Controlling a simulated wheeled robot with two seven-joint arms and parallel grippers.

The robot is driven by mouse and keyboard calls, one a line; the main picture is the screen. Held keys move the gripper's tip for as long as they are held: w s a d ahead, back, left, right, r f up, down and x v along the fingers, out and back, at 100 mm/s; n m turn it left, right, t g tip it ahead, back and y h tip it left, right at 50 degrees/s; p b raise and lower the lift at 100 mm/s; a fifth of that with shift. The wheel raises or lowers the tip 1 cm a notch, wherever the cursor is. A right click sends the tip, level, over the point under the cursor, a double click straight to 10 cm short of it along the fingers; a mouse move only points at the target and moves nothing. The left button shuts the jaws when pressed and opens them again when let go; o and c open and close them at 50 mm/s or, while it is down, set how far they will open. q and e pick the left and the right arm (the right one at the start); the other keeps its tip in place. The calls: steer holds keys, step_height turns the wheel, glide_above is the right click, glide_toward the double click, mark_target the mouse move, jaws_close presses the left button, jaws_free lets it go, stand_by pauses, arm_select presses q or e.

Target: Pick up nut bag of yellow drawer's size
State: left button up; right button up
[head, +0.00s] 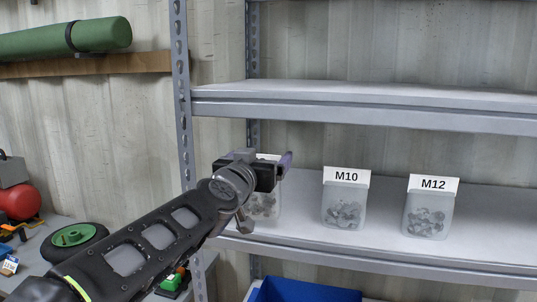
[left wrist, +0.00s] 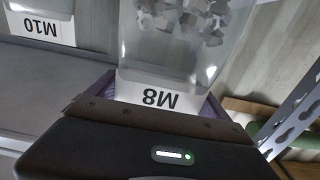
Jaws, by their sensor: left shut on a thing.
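The M8 nut bag (left wrist: 185,55), a clear bag of nuts with a white label, fills the upper middle of the left wrist view. In the head view the bag (head: 265,205) is partly hidden behind my gripper, at the left end of the lower shelf. My left gripper (head: 285,165) is shut on this bag at its label end; its jaws (left wrist: 158,98) show on both sides of the label. The M10 nut bag (head: 345,205) and the M12 nut bag (head: 430,212) stand upright to the right on the same shelf. No yellow drawer is in view. My right gripper is not in view.
The upper shelf (head: 370,105) lies above the bags, and a metal post (head: 183,90) stands at the left. A blue bin (head: 305,291) is below the lower shelf. A wheel (head: 73,238) and a red tank (head: 18,200) lie on the left bench.

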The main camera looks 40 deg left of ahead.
arm_select(q)
steer(key=b+v, duration=0.1)
steer(key=v, duration=1)
steer(key=shift+s+d, duration=0.15)
steer(key=shift+s, duration=0.1)
